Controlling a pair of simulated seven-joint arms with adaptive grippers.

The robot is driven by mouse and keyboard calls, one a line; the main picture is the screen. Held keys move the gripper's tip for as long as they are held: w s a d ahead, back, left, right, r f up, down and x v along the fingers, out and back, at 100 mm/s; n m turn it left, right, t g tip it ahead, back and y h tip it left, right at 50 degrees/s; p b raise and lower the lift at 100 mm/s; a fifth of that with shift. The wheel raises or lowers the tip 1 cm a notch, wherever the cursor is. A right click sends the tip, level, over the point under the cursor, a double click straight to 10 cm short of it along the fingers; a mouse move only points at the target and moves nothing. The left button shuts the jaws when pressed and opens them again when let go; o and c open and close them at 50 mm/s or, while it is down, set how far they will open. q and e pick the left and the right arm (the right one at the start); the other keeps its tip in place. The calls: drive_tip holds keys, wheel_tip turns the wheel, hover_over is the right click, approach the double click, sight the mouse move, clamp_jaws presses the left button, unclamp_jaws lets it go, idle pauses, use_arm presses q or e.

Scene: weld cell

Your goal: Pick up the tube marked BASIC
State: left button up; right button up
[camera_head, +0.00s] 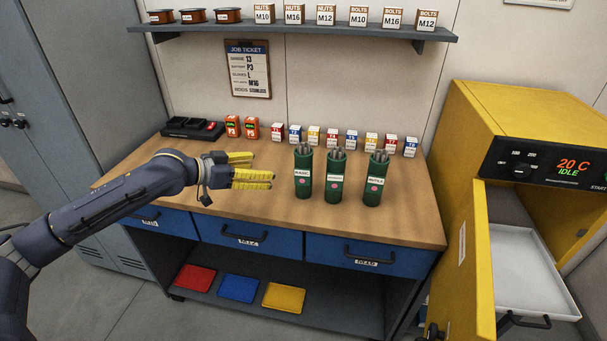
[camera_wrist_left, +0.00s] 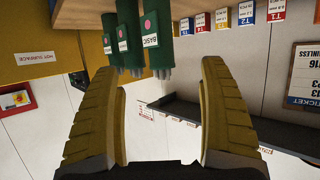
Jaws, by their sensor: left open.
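The tube marked BASIC (camera_head: 303,174) is a dark green cylinder with a white label, a pink dot and grey rods at its open top. It stands upright on the wooden bench (camera_head: 225,220), leftmost of three similar tubes. In the left wrist view the BASIC tube (camera_wrist_left: 150,42) appears upside down, beyond the fingertips. My left gripper (camera_head: 252,167) has yellow fingers and is open and empty, to the left of the BASIC tube and apart from it. Its spread fingers also show in the left wrist view (camera_wrist_left: 160,80). My right gripper is not in view.
Two more green tubes, a middle one (camera_head: 334,177) and a right one (camera_head: 376,180), stand close beside BASIC. Small boxes (camera_head: 332,137) line the bench's back. A yellow oven (camera_head: 500,120) with an open door stands at right. A shelf (camera_head: 300,28) hangs above.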

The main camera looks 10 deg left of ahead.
sight(304, 168)
use_arm(q)
drive_tip(key=x, duration=1.7)
drive_tip(key=shift+s+f, duration=0.15)
drive_tip(key=shift+f, duration=0.05)
drive_tip(key=shift+c, duration=0.2)
drive_tip(key=shift+a, duration=0.1)
drive_tip(key=c, duration=1.5)
drive_tip(key=shift+r, duration=0.15)
drive_tip(key=shift+c, duration=0.8)
